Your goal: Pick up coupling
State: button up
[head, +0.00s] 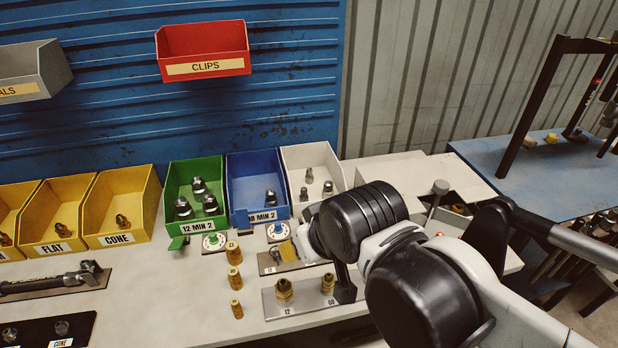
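Which fitting is the coupling cannot be told for certain. Steel fittings stand in the green bin (190,231), the blue bin (246,187) and the white bin (318,158). A brass fitting (284,290) and another brass fitting (328,283) stand on a grey plate marked 12 and 08. Three brass pieces, a back one (233,251), a middle one (234,279) and a front one (236,309), stand in a row to its left. My arm reaches in from the right over the bench. My gripper's fingers cannot be made out; its hold is unclear.
Yellow bins marked FLAT (49,248) and CONE (114,240) stand at left. A hose assembly (60,283) lies before them. A red CLIPS bin (205,67) hangs on the blue wall. A blue table (530,180) with a dark frame is at right. The bench's left centre is clear.

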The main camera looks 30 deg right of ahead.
aim_at(327, 192)
jog(key=j+z, duration=0.35)
jog(key=k+j+z, duration=0.15)
jog(key=j+z, duration=0.25)
jog(key=k+j+z, duration=0.1)
jog(key=z, duration=0.25)
jog(key=j, duration=0.1)
